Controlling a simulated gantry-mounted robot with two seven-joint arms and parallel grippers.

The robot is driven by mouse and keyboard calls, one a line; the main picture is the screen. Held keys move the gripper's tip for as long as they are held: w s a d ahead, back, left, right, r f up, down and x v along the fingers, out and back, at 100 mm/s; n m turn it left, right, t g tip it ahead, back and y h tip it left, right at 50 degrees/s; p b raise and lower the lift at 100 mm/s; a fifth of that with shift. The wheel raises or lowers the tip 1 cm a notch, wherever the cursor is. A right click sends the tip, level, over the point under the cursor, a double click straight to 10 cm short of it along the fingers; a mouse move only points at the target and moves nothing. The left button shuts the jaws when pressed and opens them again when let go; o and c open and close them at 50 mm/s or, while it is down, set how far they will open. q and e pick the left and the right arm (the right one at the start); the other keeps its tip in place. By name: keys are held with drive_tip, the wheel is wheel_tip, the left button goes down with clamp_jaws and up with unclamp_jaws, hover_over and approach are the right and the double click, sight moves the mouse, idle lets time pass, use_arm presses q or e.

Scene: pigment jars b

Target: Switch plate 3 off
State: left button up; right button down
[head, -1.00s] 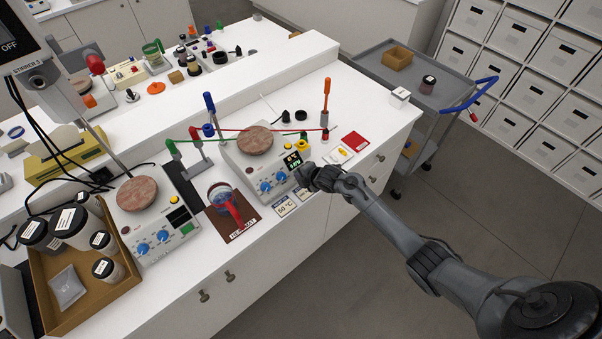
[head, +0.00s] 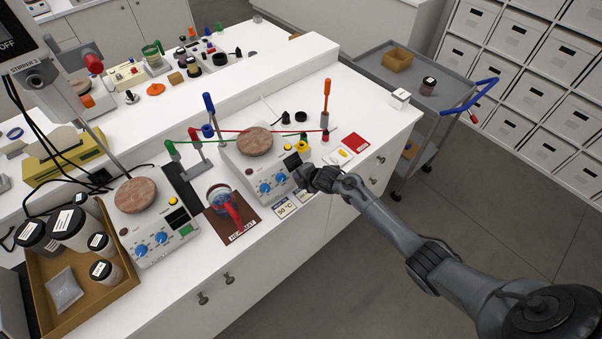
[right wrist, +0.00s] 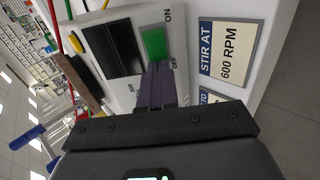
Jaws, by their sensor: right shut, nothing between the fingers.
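A white hot plate with a round reddish-brown top (head: 255,141) and two blue knobs stands mid-bench; I cannot read a plate number on it. Its display (head: 292,162) is dark, and dark in the right wrist view (right wrist: 113,48) too. Beside the display is a green rocker switch (right wrist: 154,43) between the printed words ON and OFF. My right gripper (head: 306,178) is shut and empty at the plate's front right corner. In the right wrist view its fingertips (right wrist: 157,78) are at the OFF end of the switch, apparently touching it. My left gripper is not in view.
A second hot plate (head: 136,195) stands left, beside a brown tray (head: 122,290) of jars. A beaker with a red handle (head: 223,203) stands between the plates. A card reading STIR AT 600 RPM (right wrist: 230,52) lies near the switch. A grey cart (head: 385,85) stands right of the bench.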

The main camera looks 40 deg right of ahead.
drive_tip(key=shift+p+v, duration=1.6)
drive_tip(key=shift+p, duration=0.25)
drive_tip(key=v, duration=1.1)
drive_tip(key=shift+p, duration=0.45)
drive_tip(key=shift+s, duration=0.1)
